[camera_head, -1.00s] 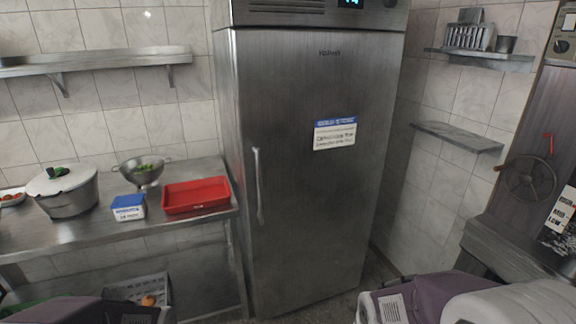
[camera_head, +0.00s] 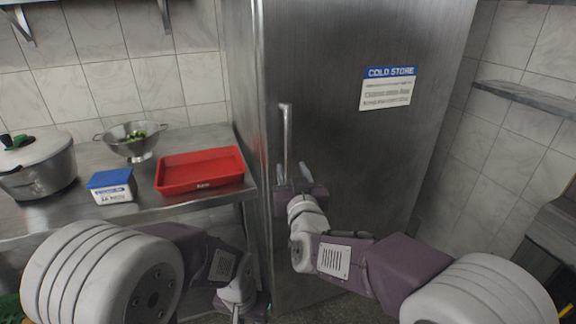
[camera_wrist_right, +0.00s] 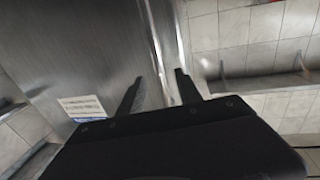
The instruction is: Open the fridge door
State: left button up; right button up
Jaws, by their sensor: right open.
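The fridge door (camera_head: 345,150) is a tall grey metal panel, closed, with a "COLD STORE" label (camera_head: 388,88). Its vertical bar handle (camera_head: 287,135) is near the door's left edge. My right gripper (camera_head: 292,175) is open and upright in front of the handle's lower part, one finger on each side of it in the head view. The right wrist view shows both fingers (camera_wrist_right: 160,90) spread, pointing at the door's edge region; whether they touch the handle I cannot tell. My left gripper (camera_head: 240,308) is low at the bottom, beside the fridge; its fingers are not clear.
A metal counter (camera_head: 215,140) left of the fridge holds a red tray (camera_head: 200,170), a blue and white box (camera_head: 112,186), a colander (camera_head: 132,140) and a lidded pot (camera_head: 38,165). A wall shelf (camera_head: 530,97) is on the right.

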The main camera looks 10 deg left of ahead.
aim_at(288, 156)
jog(key=p+x, duration=0.1)
jog(key=x, duration=0.8)
jog(key=shift+w+d, duration=0.1)
grip_shut()
dwell(1.1)
